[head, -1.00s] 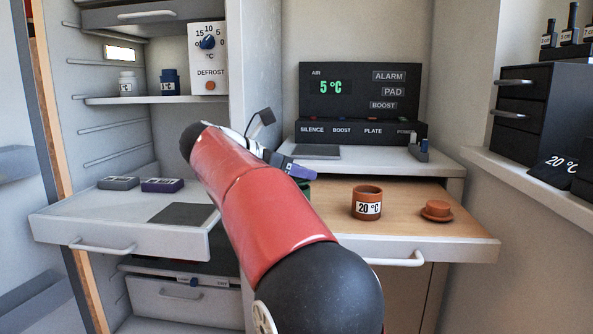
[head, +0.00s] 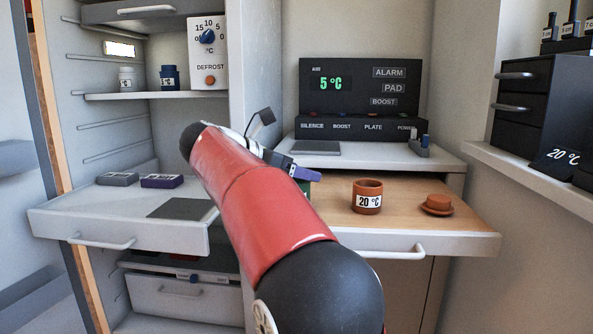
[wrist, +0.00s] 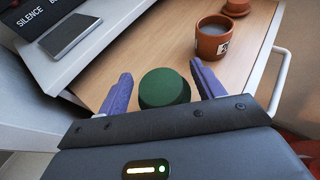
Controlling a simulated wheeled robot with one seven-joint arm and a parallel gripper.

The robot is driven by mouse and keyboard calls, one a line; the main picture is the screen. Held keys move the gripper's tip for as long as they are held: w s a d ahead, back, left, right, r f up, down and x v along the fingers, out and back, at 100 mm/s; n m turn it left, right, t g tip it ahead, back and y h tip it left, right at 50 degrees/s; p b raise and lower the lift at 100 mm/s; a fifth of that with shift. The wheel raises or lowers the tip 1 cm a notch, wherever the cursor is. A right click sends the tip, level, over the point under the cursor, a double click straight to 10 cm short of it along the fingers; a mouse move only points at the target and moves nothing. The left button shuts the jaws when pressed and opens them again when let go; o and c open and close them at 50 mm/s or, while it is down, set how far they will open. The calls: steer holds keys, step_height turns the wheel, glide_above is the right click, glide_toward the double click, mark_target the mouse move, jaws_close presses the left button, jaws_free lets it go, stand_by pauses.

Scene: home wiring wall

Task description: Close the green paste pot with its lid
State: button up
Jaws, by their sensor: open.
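A dark green round piece (wrist: 165,88) stands on the wooden drawer top in the wrist view, seen from above with a smooth, closed top. I cannot tell whether it is the lid alone or the lid sitting on the green pot. My gripper (wrist: 161,74) is open, with one purple finger on each side of the green piece and visible gaps between. In the head view my gripper (head: 304,173) is mostly behind my red arm, and only a sliver of green (head: 304,187) shows below the fingers.
An open brown pot (head: 367,198) marked 20 °C stands to the right on the pulled-out wooden drawer (head: 400,222). Its brown lid (head: 437,204) lies beside it. A black control panel (head: 360,100) stands behind. A white drawer (head: 120,218) with two small blocks is at left.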

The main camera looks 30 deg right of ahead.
steer(key=w+v, duration=0.1)
steer(key=v, duration=0.6)
steer(key=shift+s+a, duration=0.45)
steer(key=shift+s, duration=0.05)
steer(key=shift+r, duration=0.1)
